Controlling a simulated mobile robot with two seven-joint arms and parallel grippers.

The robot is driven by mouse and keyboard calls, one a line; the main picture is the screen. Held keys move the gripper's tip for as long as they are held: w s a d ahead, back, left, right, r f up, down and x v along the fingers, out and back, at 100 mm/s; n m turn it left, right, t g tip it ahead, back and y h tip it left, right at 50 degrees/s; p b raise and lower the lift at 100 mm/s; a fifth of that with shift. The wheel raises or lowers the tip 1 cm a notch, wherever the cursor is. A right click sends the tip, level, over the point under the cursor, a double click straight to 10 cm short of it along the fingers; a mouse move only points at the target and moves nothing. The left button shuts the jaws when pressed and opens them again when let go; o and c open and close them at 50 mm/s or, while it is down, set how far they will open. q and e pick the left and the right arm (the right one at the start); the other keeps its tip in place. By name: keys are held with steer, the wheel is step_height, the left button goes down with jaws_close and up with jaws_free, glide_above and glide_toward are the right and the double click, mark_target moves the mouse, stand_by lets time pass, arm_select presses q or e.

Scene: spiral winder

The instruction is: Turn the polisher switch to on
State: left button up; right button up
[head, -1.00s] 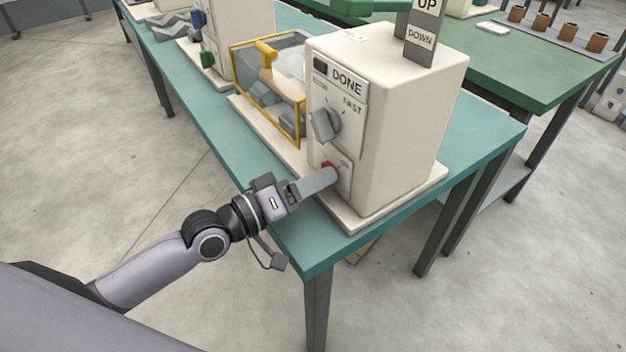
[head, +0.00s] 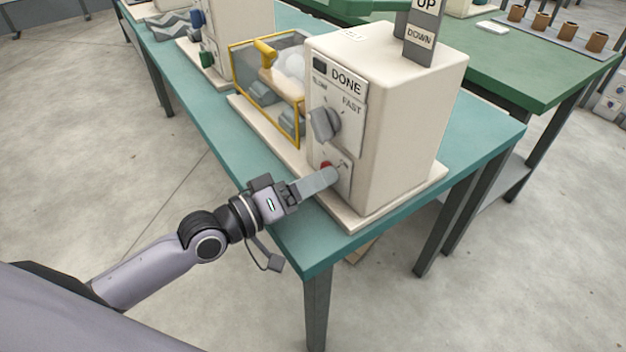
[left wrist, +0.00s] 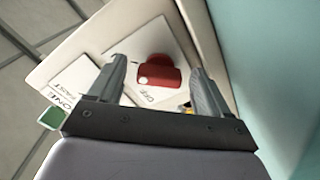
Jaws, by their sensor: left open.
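The polisher is a cream machine (head: 410,130) on the teal table. Its front has a "DONE" panel, a grey dial (head: 325,125) marked "FAST", and a red switch (head: 326,167) low down, partly hidden by my gripper in the head view. In the left wrist view the red switch (left wrist: 158,75) is a rounded knob with a pale dot, on a white plate with partly readable lettering. My left gripper (head: 332,175) is at the lower panel. In the left wrist view its open fingers (left wrist: 158,78) are to either side of the switch; contact cannot be told. My right gripper is not in view.
A yellow-framed clear guard (head: 268,85) stands beside the machine on its base. An "UP/DOWN" sign (head: 423,35) rises on top. The teal table's (head: 480,150) near corner is by my left arm. A green table (head: 515,75) with brown cups is behind.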

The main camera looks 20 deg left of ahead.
arm_select(q)
steer(key=shift+v, duration=3.35)
